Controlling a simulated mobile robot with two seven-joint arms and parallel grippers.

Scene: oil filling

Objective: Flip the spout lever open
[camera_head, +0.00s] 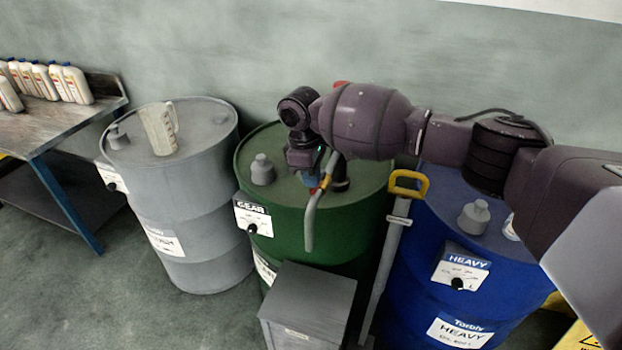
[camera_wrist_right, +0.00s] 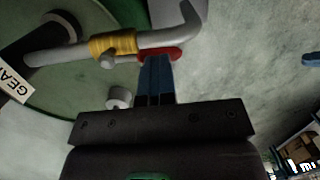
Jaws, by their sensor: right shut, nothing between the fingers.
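The grey curved spout (camera_head: 311,222) hangs over the front of the green drum (camera_head: 295,234). In the right wrist view the spout (camera_wrist_right: 65,54) has a yellow collar (camera_wrist_right: 113,44). The red lever (camera_wrist_right: 174,53) shows beside the pipe, past the collar. My right gripper (camera_wrist_right: 157,62) is shut and empty. Its blue fingertips are at the red lever and overlap its lower edge in that view; I cannot tell whether they touch. In the head view my right gripper (camera_head: 312,186) is just left of the spout, above the drum top. My left gripper is not in view.
A grey drum (camera_head: 192,195) with a clear jug (camera_head: 159,128) stands left. A blue drum (camera_head: 415,260) stands right. A grey box (camera_head: 310,300) and a yellow-handled pole (camera_head: 386,265) stand in front. A table (camera_head: 60,122) holds several bottles at far left.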

